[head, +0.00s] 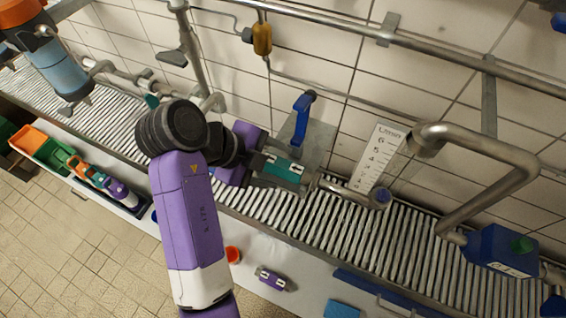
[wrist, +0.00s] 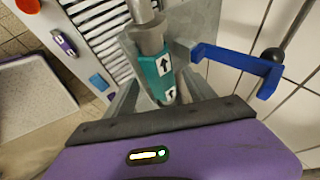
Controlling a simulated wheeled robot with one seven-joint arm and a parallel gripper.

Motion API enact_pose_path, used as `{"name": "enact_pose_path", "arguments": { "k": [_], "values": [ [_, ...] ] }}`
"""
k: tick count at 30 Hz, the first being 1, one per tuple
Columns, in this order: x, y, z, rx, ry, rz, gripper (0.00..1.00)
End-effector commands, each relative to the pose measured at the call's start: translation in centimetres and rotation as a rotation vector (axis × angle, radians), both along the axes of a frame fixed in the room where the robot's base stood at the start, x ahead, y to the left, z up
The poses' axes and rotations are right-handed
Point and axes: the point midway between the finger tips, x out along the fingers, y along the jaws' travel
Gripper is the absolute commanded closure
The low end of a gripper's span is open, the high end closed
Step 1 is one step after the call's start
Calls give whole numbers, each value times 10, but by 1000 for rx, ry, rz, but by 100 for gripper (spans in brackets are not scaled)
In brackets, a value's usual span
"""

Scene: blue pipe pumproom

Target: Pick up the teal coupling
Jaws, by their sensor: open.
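The teal coupling (head: 283,168) has black arrows on white labels and sits on a grey pipe in front of a metal plate by the wall. In the wrist view the coupling (wrist: 152,68) is close in front of my gripper (wrist: 163,96), with its near end between the fingers. My gripper (head: 268,166) is open and reaches the coupling from the left in the head view. Its fingers are partly hidden there by my purple wrist. I cannot tell whether either finger touches the coupling.
A blue lever (head: 301,112) stands close beside the coupling; it also shows in the wrist view (wrist: 240,68). A roller conveyor (head: 345,240) runs below. A bent grey pipe (head: 490,150) stands right.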

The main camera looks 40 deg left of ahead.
Motion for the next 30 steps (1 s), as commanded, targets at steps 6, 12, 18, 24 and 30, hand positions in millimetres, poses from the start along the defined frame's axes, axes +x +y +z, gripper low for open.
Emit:
{"name": "enact_pose_path", "arguments": {
  "k": [6, 12, 18, 24, 30],
  "values": [
    [11, -5, -15, 0, -1, 0, 36],
    [11, -5, -16, 1, -1, 1, 36],
    [11, -5, -16, 1, -1, 1, 72],
    [11, -5, -15, 1, -2, 1, 100],
    [11, -4, -14, 2, -2, 2, 100]
  ]
}}
